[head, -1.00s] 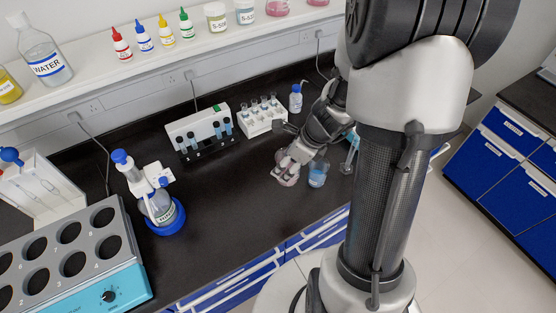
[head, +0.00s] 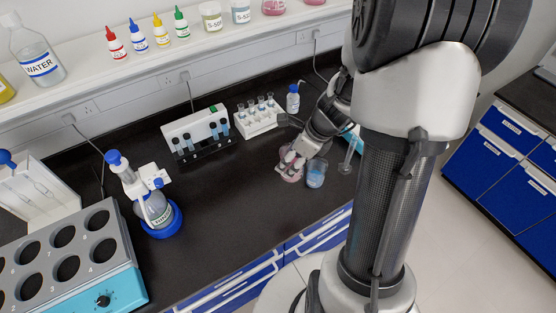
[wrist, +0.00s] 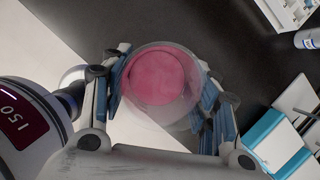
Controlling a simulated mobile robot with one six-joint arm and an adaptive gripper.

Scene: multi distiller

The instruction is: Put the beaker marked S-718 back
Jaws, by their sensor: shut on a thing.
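A clear beaker with pink liquid (head: 292,176) is between the fingers of my gripper (head: 290,164), over the black bench near its front edge. In the wrist view, the fingers of my gripper (wrist: 160,92) are shut on the sides of this pink beaker (wrist: 157,76), seen from above. I cannot tell whether it touches the bench. No marking is readable on it, so I cannot confirm S-718. A beaker with blue liquid (head: 316,175) stands just right of it. On the wall shelf (head: 140,83) stand beakers with olive (head: 212,18), blue (head: 241,13) and pink (head: 273,7) contents; their labels are only partly legible.
A tube rack (head: 257,119), a white unit with dark tubes (head: 196,132) and a small bottle (head: 293,101) stand behind. A blue-capped dispenser bottle (head: 154,207) and a block with round wells (head: 70,265) stand left. The bench between them is clear.

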